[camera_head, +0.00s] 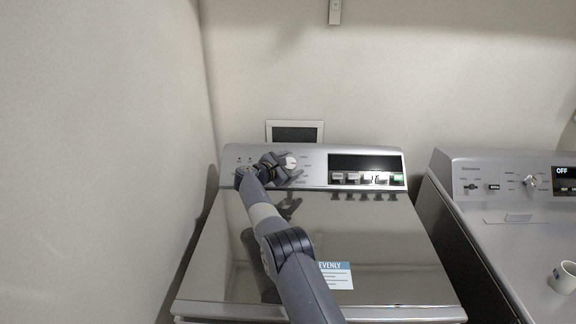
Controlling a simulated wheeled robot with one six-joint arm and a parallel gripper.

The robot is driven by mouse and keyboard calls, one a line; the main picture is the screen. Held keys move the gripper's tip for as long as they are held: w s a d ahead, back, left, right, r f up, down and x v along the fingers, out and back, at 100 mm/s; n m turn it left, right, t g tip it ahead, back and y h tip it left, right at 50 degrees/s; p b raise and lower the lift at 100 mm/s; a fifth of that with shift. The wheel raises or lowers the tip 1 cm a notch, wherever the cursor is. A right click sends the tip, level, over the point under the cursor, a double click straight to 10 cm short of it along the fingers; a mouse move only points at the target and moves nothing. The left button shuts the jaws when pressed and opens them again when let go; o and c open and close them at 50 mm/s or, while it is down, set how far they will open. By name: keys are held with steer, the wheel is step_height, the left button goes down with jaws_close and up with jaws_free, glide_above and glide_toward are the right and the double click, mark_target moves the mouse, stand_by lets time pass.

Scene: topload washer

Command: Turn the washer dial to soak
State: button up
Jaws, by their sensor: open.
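The topload washer (310,230) stands in the middle with its shiny lid closed. Its control panel (312,158) runs along the back edge. The round, light-coloured dial (291,162) sits left of the panel's middle and is partly hidden by my gripper (284,167). My gripper is open and at the dial's left and lower side. I cannot tell whether it touches the dial. The labels around the dial are too small to read, so its setting cannot be told.
A dark display (365,162) with a row of buttons (367,179) is right of the dial. A blue and white label (335,275) lies on the lid. A second machine (500,235) stands at right with a white cup (563,278). A wall is close at left.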

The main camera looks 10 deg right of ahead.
steer(key=shift+a, duration=0.1)
steer(key=shift+b+v, duration=0.6)
steer(key=shift+v, duration=0.3)
steer(key=b+v, duration=0.2)
steer(key=v, duration=0.7)
steer(key=shift+b, duration=0.4)
steer(key=d+r+n+t+y+b, duration=0.2)
steer(key=d+n+t+y+b, duration=0.2)
steer(key=d+n+t+b, duration=0.45)
steer(key=s+f+n+y+b, duration=0.1)
steer(key=n+b, duration=0.1)
steer(key=s+a+f+n+y+b, duration=0.1)
steer(key=y+b, duration=0.1)
steer(key=s+a+f+n+g+y+b, duration=0.1)
steer(key=f+n+y+b, duration=0.1)
steer(key=shift+s+n, duration=0.25)
steer(key=shift+n, duration=0.1)
steer(key=w+p, duration=0.1)
steer(key=w, duration=0.2)
steer(key=w+d+p, duration=0.1)
steer(key=w, duration=0.1)
steer(key=w+p, duration=0.1)
steer(key=w, duration=0.2)
steer(key=shift+w+d, duration=0.25)
steer(key=shift+w, duration=0.05)
steer(key=shift+w+d+p, duration=0.15)
steer(key=shift+w+p, duration=0.5)
steer(key=shift+w, duration=0.35)
